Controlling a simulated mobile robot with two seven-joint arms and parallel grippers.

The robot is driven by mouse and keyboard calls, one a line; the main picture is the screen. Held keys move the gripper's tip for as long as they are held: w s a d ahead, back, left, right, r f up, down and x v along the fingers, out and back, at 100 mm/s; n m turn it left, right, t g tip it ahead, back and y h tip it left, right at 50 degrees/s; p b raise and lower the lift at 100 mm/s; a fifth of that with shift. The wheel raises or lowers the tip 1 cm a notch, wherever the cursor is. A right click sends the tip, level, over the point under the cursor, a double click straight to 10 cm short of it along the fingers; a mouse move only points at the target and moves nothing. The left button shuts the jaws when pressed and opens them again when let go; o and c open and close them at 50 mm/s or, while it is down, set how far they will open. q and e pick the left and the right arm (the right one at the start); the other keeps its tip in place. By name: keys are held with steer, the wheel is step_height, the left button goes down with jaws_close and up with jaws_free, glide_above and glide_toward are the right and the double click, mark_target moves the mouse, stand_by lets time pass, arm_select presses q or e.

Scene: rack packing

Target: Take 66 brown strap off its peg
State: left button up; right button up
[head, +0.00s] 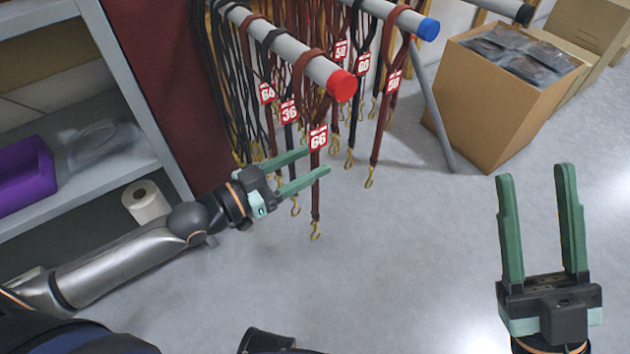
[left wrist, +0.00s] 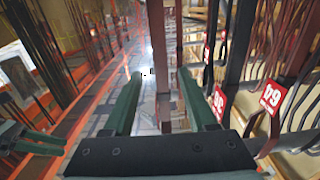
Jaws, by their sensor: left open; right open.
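The brown strap 66 (head: 316,190) hangs from the red-capped peg (head: 300,57), foremost on it, with a red 66 tag (head: 318,138) and a brass hook at its lower end. My left gripper (head: 317,161) is open at the strap, just below the tag. In the left wrist view the brown strap (left wrist: 165,50) runs between the two open fingers (left wrist: 162,85); I cannot tell whether it touches either. My right gripper (head: 535,172) is open and empty, well to the right, over the floor.
Straps tagged 36 (head: 289,112) and 64 (head: 267,93) hang behind on the same peg. A blue-capped peg (head: 405,18) holds more straps to the right. A cardboard box (head: 480,110) stands right, a grey shelf (head: 85,195) left. The floor between is clear.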

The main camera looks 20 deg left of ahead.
arm_select(q)
steer(key=b+x, duration=0.1)
steer(key=x, duration=0.3)
steer(key=shift+w+r+b, duration=0.1)
steer(key=shift+b, duration=0.2)
steer(key=shift+w+d, duration=0.25)
steer(key=shift+w, duration=0.15)
steer(key=shift+c, duration=0.4)
jaws_close()
stand_by(0.4)
